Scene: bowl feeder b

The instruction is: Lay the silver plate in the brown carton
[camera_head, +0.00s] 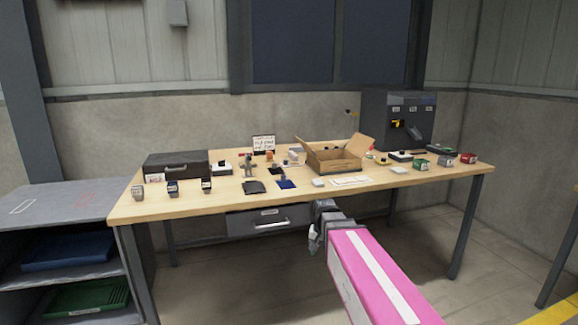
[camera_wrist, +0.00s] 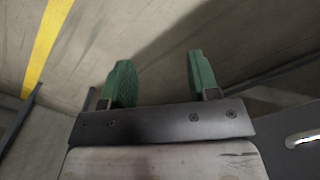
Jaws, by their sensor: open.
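The brown carton (camera_head: 335,160) stands with its flaps open on the wooden table, right of centre towards the back. A small pale flat piece (camera_head: 318,182) lies on the table in front of it; another pale piece (camera_head: 398,169) lies to its right. I cannot tell which, if either, is the silver plate. My gripper (camera_head: 313,238) hangs in front of the table's front edge, below the tabletop and away from these pieces. In the wrist view its two green fingers (camera_wrist: 160,78) are apart with nothing between them. The carton's inside is mostly hidden.
A grey drawer (camera_head: 268,222) hangs under the front edge. A grey shelf (camera_head: 62,205) stands at left.

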